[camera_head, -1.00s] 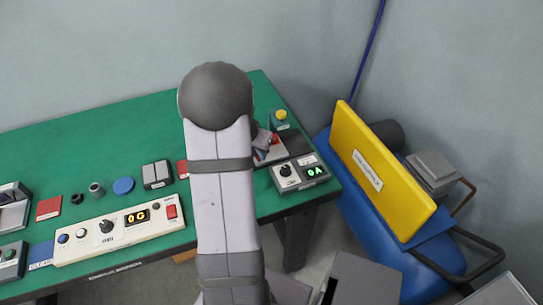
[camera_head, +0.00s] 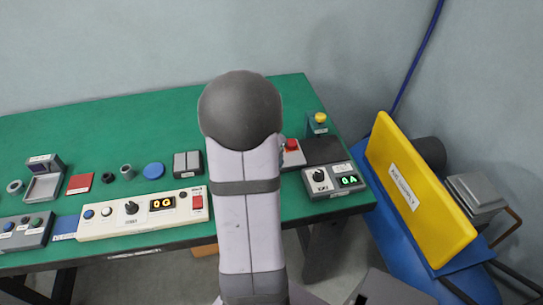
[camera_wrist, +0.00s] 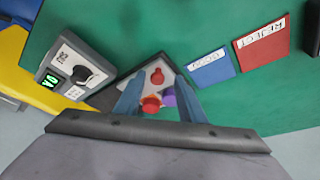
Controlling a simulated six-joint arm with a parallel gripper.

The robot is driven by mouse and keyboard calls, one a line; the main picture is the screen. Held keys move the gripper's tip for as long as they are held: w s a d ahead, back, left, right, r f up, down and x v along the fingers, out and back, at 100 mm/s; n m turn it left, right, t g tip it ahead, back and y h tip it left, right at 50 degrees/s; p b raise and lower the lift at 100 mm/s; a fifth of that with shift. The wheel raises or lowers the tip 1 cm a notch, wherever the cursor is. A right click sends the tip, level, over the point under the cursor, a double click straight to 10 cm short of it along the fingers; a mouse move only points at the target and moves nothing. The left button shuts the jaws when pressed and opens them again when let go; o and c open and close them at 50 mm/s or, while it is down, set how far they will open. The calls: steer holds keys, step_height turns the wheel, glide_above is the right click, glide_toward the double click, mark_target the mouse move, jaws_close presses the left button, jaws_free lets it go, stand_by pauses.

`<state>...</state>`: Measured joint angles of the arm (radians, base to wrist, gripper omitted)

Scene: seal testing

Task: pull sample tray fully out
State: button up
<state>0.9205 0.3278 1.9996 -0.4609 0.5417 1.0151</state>
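I cannot tell for sure which thing is the sample tray. A light plate (camera_wrist: 168,66) with a red knob (camera_wrist: 157,76) lies beside a dark panel in the wrist view. The knob also shows in the head view (camera_head: 291,145), right of my arm. My gripper (camera_wrist: 160,92) has its two bluish fingers apart. Between them show an orange-red part (camera_wrist: 151,104) and a purple part (camera_wrist: 169,97); I cannot tell whether the fingers touch them. In the head view my arm hides the gripper. Far left, a grey unit has a shallow open tray (camera_head: 43,188) in front.
A control box with a green display (camera_head: 333,181) stands close beside the plate. A yellow-topped button (camera_head: 320,120) is behind. Blue and red label squares, GOOD (camera_wrist: 209,69) and REJECT (camera_wrist: 262,45), lie nearby. A long white panel (camera_head: 143,213) lines the bench front.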

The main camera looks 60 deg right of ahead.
steer(key=v, duration=0.7)
steer(key=shift+r+b, duration=0.15)
steer(key=shift+b, duration=0.15)
steer(key=shift+a, duration=0.1)
stand_by(0.3)
